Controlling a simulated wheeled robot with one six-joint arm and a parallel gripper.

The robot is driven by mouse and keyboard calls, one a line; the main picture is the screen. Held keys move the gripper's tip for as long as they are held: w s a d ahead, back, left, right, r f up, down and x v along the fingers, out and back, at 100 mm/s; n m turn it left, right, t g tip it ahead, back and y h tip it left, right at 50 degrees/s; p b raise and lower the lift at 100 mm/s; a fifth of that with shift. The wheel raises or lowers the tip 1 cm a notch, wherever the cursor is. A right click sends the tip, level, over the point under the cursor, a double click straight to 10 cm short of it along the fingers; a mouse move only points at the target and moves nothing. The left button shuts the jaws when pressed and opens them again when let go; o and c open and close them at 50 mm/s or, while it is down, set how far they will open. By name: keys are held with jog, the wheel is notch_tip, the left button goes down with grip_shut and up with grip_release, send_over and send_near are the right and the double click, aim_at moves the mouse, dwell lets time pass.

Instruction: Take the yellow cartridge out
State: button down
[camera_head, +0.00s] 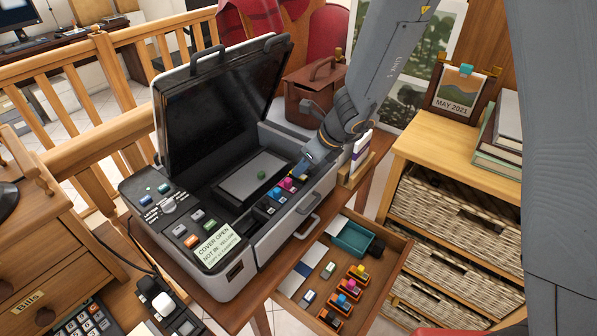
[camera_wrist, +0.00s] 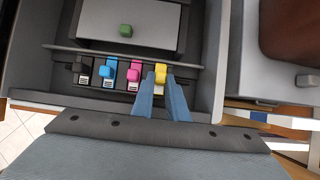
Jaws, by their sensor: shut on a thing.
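The printer (camera_head: 280,240) stands on the wooden table with its dark cover raised. Its cartridge row shows black (camera_wrist: 83,72), cyan (camera_wrist: 109,72), magenta (camera_wrist: 134,72) and yellow (camera_wrist: 160,75) cartridges side by side. The yellow cartridge is at the right end of the row. My gripper (camera_wrist: 162,98) is shut on the yellow cartridge, with the blue fingers at its near side. The cartridge still sits level with its neighbours in the row. In the head view my gripper (camera_head: 299,172) reaches into the right end of the row and mostly hides the yellow cartridge.
An open drawer (camera_head: 392,262) below holds spare cartridges, including a yellow one (camera_head: 359,271), and a teal tray (camera_head: 352,239). The raised cover (camera_head: 215,105) stands left of my arm. A brown box (camera_head: 313,90) is behind, and a wicker-basket shelf (camera_head: 440,148) is at right.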

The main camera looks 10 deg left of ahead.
jog(key=shift+r+p, duration=2.85)
jog(key=shift+p, duration=0.1)
